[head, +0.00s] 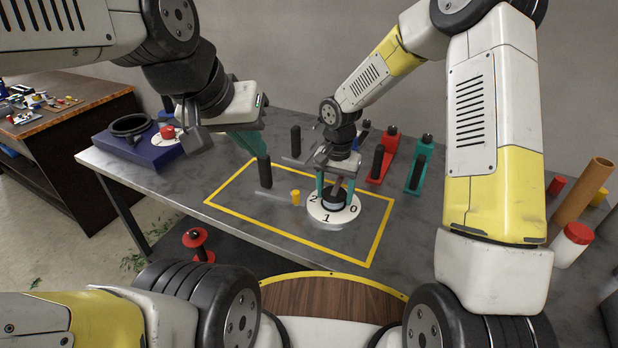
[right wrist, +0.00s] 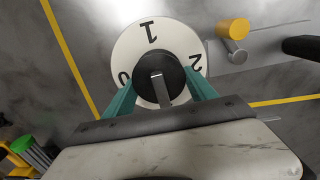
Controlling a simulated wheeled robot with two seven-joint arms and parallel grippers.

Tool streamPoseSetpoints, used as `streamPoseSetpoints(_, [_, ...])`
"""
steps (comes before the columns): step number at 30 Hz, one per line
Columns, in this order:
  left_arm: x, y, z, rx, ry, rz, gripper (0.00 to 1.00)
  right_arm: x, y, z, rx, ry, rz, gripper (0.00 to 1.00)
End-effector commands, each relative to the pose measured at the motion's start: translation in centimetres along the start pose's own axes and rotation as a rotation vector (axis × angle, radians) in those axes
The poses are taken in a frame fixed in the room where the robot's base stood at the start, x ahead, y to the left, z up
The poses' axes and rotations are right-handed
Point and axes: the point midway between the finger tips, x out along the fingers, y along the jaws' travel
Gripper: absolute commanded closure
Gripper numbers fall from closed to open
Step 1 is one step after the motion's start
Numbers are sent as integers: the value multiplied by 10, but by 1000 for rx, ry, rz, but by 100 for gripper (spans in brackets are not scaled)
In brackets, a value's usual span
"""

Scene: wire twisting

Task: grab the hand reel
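I cannot tell for sure which thing is the hand reel. A black upright handle (head: 264,171) stands at the left of the yellow-taped area, and a red spool-like piece (head: 197,242) is below the table's front edge. My left gripper (head: 256,152) hangs just above the black handle with its teal fingers pointing down; whether they are parted is unclear. My right gripper (head: 335,190) has its teal fingers on both sides of a black knob (right wrist: 159,76) on a white dial (head: 349,213) numbered 0, 1, 2. The fingertips appear to touch the knob.
A yellow knob (head: 296,197) is left of the dial. Red (head: 381,160) and teal (head: 419,167) tools lie at the back. A blue box (head: 136,147) is at the table's left end. A brown tube (head: 583,193) and a red-capped bottle (head: 571,244) stand at right.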

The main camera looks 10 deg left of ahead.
Motion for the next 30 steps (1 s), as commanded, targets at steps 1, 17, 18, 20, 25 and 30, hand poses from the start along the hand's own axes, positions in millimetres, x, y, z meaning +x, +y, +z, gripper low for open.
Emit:
streamPoseSetpoints(1, [0, 0, 0, 0, 0, 0, 100, 0, 0, 0, 0, 0, 0, 47])
streamPoseSetpoints(17, [0, 0, 0, 0, 0, 0, 100, -1, -1, -1, 0, 2, -2, 100])
streamPoseSetpoints(18, [0, 0, 0, 0, 0, 0, 100, -2, -1, -1, 0, 2, -2, 100])
streamPoseSetpoints(20, [0, 0, 0, 0, 0, 0, 100, -3, -1, -1, 0, 3, -2, 100])
streamPoseSetpoints(25, [0, 0, 0, 0, 0, 0, 100, -11, 0, -2, 1, 4, -3, 100])
streamPoseSetpoints(30, [0, 0, 0, 0, 0, 0, 100, -22, 2, -4, 1, 4, -3, 100])
